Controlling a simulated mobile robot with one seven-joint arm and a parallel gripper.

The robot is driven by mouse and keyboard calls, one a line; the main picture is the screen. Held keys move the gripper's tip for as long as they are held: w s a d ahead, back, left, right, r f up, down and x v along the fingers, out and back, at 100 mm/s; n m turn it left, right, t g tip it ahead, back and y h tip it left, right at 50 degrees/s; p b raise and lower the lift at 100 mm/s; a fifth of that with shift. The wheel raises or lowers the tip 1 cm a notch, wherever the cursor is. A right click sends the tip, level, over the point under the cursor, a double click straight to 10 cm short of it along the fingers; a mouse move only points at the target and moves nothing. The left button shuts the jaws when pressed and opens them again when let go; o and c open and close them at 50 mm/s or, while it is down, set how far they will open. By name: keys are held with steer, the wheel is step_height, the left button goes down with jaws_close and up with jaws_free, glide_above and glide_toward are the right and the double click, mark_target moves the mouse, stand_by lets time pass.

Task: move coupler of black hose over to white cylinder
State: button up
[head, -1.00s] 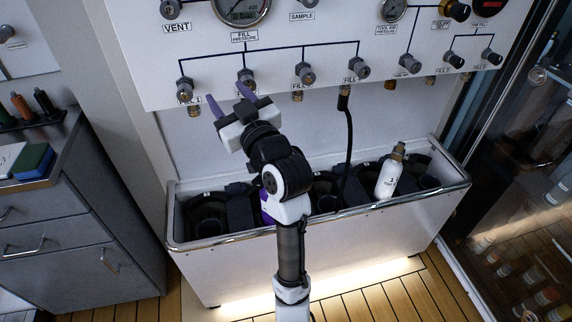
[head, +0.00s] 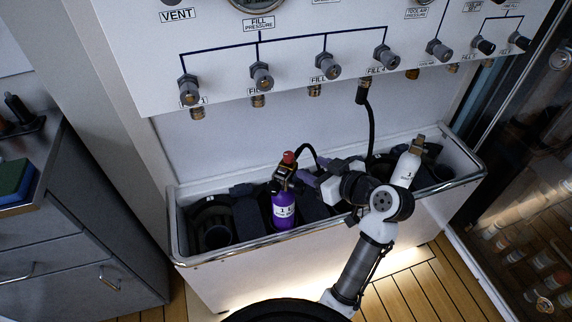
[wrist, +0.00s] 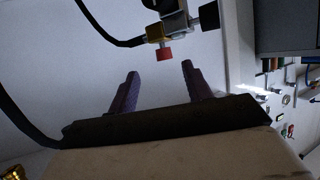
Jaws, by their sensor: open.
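The black hose (head: 371,125) hangs from the FILL 4 outlet, passes behind my arm, and arcs to the valve of the purple cylinder (head: 284,211). Its coupler end is at that valve, where parts overlap; the hose also shows in the wrist view (wrist: 112,38). The purple cylinder has a red top (head: 289,157), seen as a red knob in the wrist view (wrist: 165,53). The white cylinder (head: 406,171) stands upright at the right, with a brass valve. My gripper (head: 304,184) is open and empty, its purple fingers (wrist: 160,76) pointing at the purple cylinder's valve, apart from it.
Both cylinders stand in a metal-rimmed trough (head: 225,254) with dark holders. The fill panel (head: 292,36) with several knobs and outlets hangs above. A grey cabinet (head: 75,240) is at left, a glass-fronted cabinet (head: 530,200) at right. My arm crosses the trough's front rim.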

mark_target(292, 158)
steer(key=x, duration=0.4)
steer(key=w+a+p, duration=0.2)
steer(key=w+a, duration=0.1)
steer(key=shift+a+f, duration=0.2)
steer(key=shift+f, duration=0.2)
steer(key=shift+w+a+f, duration=0.25)
steer(key=shift+w, duration=0.15)
jaws_close()
